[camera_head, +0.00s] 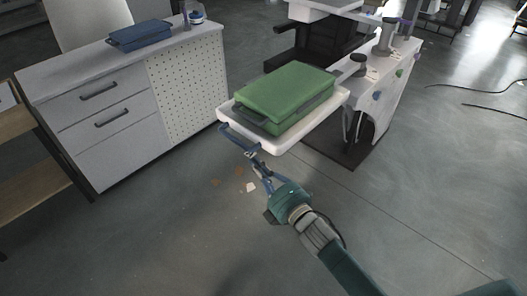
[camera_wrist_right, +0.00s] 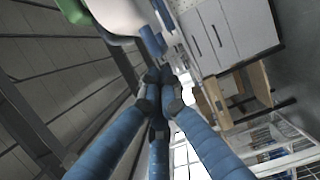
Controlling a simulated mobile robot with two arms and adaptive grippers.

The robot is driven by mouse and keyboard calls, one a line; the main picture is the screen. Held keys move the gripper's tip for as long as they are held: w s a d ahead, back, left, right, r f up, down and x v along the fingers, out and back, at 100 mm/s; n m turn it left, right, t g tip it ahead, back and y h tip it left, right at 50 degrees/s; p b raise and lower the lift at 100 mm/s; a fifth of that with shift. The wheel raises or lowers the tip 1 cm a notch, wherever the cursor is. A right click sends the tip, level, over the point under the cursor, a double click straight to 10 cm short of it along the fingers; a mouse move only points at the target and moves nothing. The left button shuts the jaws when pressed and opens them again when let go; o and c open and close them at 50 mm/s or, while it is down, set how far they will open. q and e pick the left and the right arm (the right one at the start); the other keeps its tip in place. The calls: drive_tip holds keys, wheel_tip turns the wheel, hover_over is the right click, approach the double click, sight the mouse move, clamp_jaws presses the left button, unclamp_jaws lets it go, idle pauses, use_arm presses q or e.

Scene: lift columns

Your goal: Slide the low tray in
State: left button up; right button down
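The low tray (camera_head: 292,140) is a white tray that juts out from the lift column toward the front left. A green lidded box (camera_head: 285,92) rests on it. The tray has a blue bar handle (camera_head: 238,138) along its front left edge; a blue bar, likely this handle, shows in the right wrist view (camera_wrist_right: 151,42). My right gripper (camera_head: 252,156) is at the right end of the handle, with its fingertips drawn together in the wrist view (camera_wrist_right: 158,88). I cannot tell whether the tips touch the handle. My left gripper is out of view.
A white drawer cabinet (camera_head: 110,127) stands at left with a blue box (camera_head: 141,36) on top. The lift column (camera_head: 372,105) stands behind the tray on a dark base plate. A wooden shelf (camera_head: 22,165) is at far left. The floor in front is mostly clear.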

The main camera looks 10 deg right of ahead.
sight(296, 130)
drive_tip(key=w, duration=0.1)
drive_tip(key=w+d+p, duration=0.1)
drive_tip(key=w, duration=0.1)
drive_tip(key=shift+w+d, duration=0.15)
drive_tip(key=shift+w, duration=0.05)
drive_tip(key=shift+w+d+p, duration=0.3)
drive_tip(key=shift+d, duration=0.4)
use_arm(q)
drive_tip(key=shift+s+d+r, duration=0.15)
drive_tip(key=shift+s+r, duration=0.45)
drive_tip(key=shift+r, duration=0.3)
use_arm(e)
drive_tip(key=shift+a, duration=0.1)
drive_tip(key=shift+w+d+f, duration=0.1)
drive_tip(key=shift+w+d, duration=0.25)
drive_tip(key=shift+d, duration=0.15)
drive_tip(key=w+d+b, duration=0.2)
drive_tip(key=w+d, duration=0.1)
drive_tip(key=d, duration=0.1)
drive_tip(key=w+d+b, duration=0.2)
drive_tip(key=d, duration=0.2)
drive_tip(key=w+d+b, duration=0.2)
drive_tip(key=w+d, duration=0.1)
drive_tip(key=d, duration=0.1)
drive_tip(key=shift+w, duration=0.35)
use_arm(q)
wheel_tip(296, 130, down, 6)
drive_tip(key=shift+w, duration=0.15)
